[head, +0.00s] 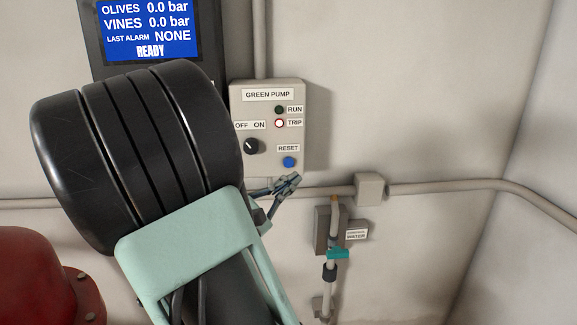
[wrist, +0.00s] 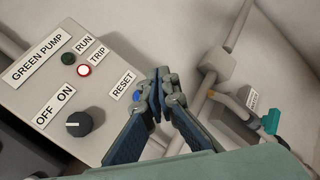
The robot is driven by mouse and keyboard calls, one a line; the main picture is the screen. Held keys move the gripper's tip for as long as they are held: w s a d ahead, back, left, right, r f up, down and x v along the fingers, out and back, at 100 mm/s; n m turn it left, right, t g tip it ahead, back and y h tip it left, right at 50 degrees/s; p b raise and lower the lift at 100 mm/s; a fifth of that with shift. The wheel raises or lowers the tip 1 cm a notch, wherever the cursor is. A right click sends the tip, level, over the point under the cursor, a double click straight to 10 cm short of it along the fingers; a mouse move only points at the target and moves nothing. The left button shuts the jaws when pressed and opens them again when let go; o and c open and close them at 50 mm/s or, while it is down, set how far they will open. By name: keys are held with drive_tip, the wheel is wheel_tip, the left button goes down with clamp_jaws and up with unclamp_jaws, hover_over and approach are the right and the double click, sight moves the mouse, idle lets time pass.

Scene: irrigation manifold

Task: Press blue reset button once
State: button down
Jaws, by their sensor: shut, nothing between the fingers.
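The blue reset button (head: 289,162) sits at the lower right of the grey GREEN PUMP box (head: 268,110), under a RESET label. In the wrist view the button (wrist: 137,96) shows just left of my fingertips, partly covered by them. My gripper (head: 292,179) is shut and empty, its tips just below the button in the head view. The wrist view also shows my gripper (wrist: 159,75) with its fingertips together. I cannot tell how far the tips stand from the button's face. The TRIP lamp (head: 279,123) looks white with a red rim, and the RUN lamp (head: 279,110) is dark.
A black OFF/ON knob (head: 251,146) is left of the button, pointing towards OFF. A screen (head: 150,28) reads READY. A conduit with a junction box (head: 370,189) and a teal-handled water valve (head: 337,253) are at the lower right. A red round part (head: 35,275) is at lower left.

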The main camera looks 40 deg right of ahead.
sight(287, 169)
drive_tip(key=shift+w+d+b, duration=0.1)
drive_tip(key=shift+w+d, duration=0.4)
drive_tip(key=shift+w, duration=0.35)
drive_tip(key=shift+w+d+b, duration=0.15)
drive_tip(key=shift+w+d, duration=0.4)
drive_tip(key=shift+w, duration=0.25)
drive_tip(key=shift+w+d+b, duration=0.1)
drive_tip(key=shift+w+d, duration=0.4)
drive_tip(key=shift+w, duration=0.35)
drive_tip(key=shift+w+d, duration=0.1)
drive_tip(key=shift+w+d, duration=0.1)
drive_tip(key=shift+w, duration=0.15)
drive_tip(key=shift+w+d, duration=0.25)
drive_tip(key=shift+w, duration=0.2)
drive_tip(key=shift+s, duration=0.1)
idle(0.5)
drive_tip(key=shift+s+a, duration=0.45)
drive_tip(key=shift+s, duration=0.25)
drive_tip(key=shift+s, duration=0.1)
drive_tip(key=s+a, duration=0.1)
drive_tip(key=s, duration=0.1)
drive_tip(key=s+a, duration=0.1)
drive_tip(key=s, duration=0.1)
drive_tip(key=shift+a+p, duration=0.3)
drive_tip(key=shift+p, duration=0.1)
